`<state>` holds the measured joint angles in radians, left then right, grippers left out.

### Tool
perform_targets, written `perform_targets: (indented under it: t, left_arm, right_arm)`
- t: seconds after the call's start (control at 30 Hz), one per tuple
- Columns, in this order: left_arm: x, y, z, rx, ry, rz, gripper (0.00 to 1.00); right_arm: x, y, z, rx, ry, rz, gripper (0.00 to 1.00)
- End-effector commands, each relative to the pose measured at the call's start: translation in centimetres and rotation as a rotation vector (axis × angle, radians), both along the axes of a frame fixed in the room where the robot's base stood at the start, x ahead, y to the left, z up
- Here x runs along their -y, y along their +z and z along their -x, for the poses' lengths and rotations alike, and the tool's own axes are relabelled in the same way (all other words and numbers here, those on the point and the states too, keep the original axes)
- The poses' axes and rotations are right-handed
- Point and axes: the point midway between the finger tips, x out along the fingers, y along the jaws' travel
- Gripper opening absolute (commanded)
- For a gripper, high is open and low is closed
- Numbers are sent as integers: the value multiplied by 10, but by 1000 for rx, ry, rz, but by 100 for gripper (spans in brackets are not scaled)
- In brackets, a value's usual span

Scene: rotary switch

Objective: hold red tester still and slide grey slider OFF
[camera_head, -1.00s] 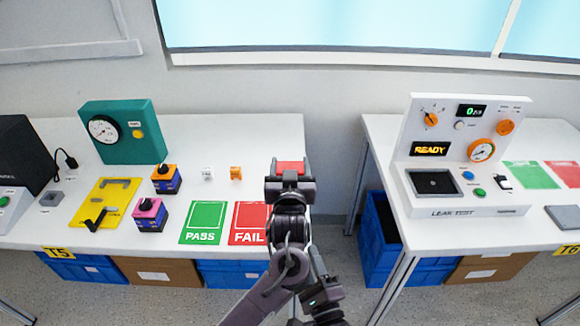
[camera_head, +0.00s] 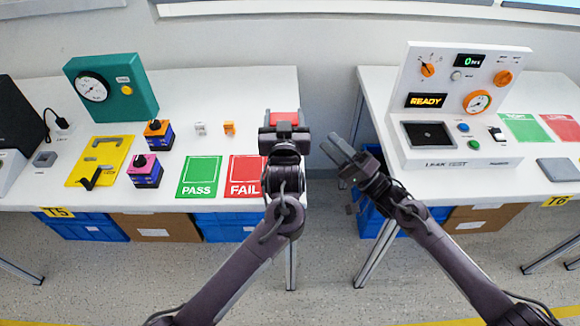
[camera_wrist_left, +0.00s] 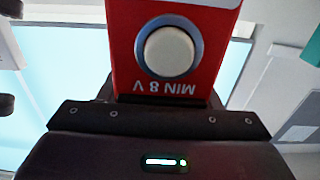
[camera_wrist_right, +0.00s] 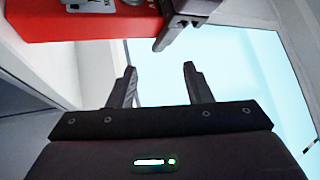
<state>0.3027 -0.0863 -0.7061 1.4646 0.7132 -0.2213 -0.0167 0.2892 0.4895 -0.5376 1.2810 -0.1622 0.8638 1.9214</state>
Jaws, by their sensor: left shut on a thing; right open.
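My left gripper (camera_head: 285,136) is shut on the red tester (camera_head: 284,118) at the right edge of the left table. In the left wrist view, the tester (camera_wrist_left: 122,45) shows a round pale button (camera_wrist_left: 168,51) and "MIN 8 V" upside down. My right gripper (camera_head: 332,147) is open and empty, in the gap between the tables, right of the tester and apart from it. In the right wrist view, its fingers (camera_wrist_right: 160,85) are spread below the red tester (camera_wrist_right: 85,27), and a finger of my left gripper shows beside the tester. I cannot make out the grey slider.
Left of the tester lie a red FAIL card (camera_head: 246,176) and a green PASS card (camera_head: 200,176). Several small blocks, a yellow plate (camera_head: 105,160) and a teal gauge box (camera_head: 112,88) stand farther left. A leak-test console (camera_head: 455,110) stands on the right table.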

Motion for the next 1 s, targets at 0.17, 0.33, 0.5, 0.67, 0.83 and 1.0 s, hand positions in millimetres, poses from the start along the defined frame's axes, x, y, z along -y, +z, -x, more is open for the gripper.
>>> perform_targets:
  t: [0.17,0.33,0.5,0.67,0.83,1.0]
  left_arm:
    - [0,0,0,-1,0,-1,25]
    - [0,0,0,-1,0,-1,25]
    - [0,0,0,-1,0,-1,25]
    - [0,-1,0,-1,1,-1,25]
    - [0,-1,0,-1,0,-1,25]
    - [0,-1,0,-2,0,-1,25]
  right_arm:
    - [-11,-7,-12,-15,214,99,45]
    - [-34,-36,-3,-123,445,180,45]
    - [-40,-58,6,-242,609,261,45]
    - [-34,-65,7,-318,681,318,45]
    - [-33,-67,8,-350,705,341,45]
    - [-57,-67,9,-352,710,339,45]
